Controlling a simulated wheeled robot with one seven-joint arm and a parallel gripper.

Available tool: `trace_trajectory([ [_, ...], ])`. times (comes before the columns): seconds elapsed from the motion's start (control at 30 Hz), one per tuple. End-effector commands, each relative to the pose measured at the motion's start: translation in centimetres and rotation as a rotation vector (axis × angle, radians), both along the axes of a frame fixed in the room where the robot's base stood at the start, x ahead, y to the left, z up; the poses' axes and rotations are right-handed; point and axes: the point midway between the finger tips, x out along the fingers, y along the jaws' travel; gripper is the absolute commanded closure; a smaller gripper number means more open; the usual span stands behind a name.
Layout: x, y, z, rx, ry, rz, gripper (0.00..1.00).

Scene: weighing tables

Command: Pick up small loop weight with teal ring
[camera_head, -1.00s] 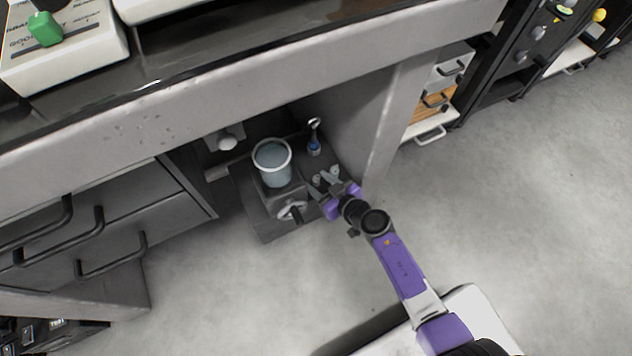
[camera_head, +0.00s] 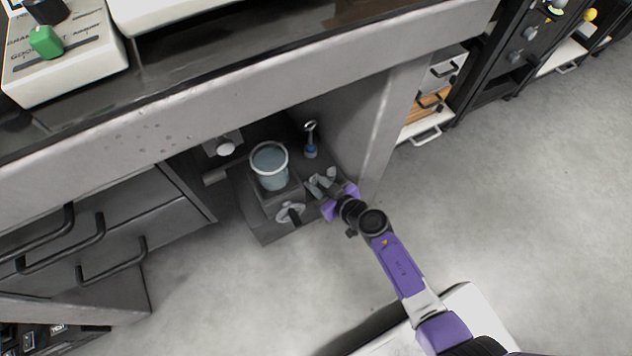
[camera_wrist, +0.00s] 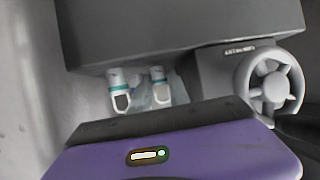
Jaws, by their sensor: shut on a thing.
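Pale finger-like shapes lie close around the right one, and my purple gripper body covers the foreground. In the head view my gripper (camera_head: 323,183) is down at the right side of the dark unit under the counter, shut on a small loop weight. The fingers are small there and the hold is partly hidden.
A light-blue bucket (camera_head: 271,166) stands on the dark unit, with a wheel knob (camera_head: 290,212) on its front. The counter edge (camera_head: 200,95) overhangs, and a grey panel (camera_head: 385,125) stands to the right. The floor in front is clear.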

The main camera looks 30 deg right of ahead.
Motion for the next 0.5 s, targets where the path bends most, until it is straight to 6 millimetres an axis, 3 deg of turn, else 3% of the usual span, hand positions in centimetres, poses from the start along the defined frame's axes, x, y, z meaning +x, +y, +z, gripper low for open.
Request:
trace_trajectory([
  [0.5, 0.1, 0.0, 7.3, 0.0, -0.001, 0.0, 1.0],
])
